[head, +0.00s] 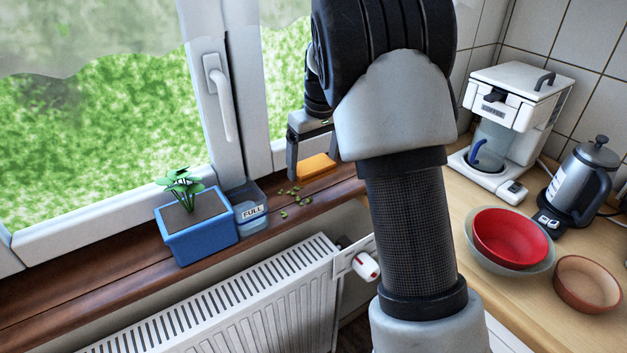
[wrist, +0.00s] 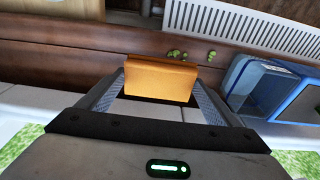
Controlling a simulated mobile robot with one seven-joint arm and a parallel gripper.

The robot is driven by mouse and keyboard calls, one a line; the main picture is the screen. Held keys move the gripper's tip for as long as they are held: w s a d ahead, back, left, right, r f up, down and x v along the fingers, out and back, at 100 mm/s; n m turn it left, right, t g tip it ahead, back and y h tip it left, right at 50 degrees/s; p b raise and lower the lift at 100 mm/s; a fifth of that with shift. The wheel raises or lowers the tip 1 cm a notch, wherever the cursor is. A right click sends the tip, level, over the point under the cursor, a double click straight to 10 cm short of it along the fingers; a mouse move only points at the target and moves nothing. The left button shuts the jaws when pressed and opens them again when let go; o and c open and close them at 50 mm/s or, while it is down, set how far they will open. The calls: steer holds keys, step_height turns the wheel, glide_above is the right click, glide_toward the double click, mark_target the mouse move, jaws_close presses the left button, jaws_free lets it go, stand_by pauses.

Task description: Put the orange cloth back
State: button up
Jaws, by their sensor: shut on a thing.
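The orange cloth (head: 316,167) is a small folded block at the windowsill, left of my arm in the head view. In the wrist view the orange cloth (wrist: 160,79) sits between the two fingertips of my gripper (wrist: 163,88). My gripper (head: 308,165) is shut on the cloth, low over the brown sill by the window frame. My arm hides part of the gripper and the sill's right end in the head view. I cannot tell whether the cloth touches the sill.
Several green bits (head: 290,194) lie on the sill (head: 110,275) beside the cloth. A container marked FULL (head: 250,210) and a blue planter (head: 200,238) stand left of them. A radiator (head: 240,305) is below. Bowls (head: 510,238), a coffee machine (head: 505,130) and a kettle (head: 580,185) stand on the right counter.

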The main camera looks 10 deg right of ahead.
steer(key=f, duration=0.6)
steer(key=shift+s+d+f+b, duration=0.1)
steer(key=shift+s+f+b, duration=0.05)
steer(key=shift+s+b, duration=0.15)
steer(key=shift+w+f, duration=0.2)
steer(key=shift+w, duration=0.1)
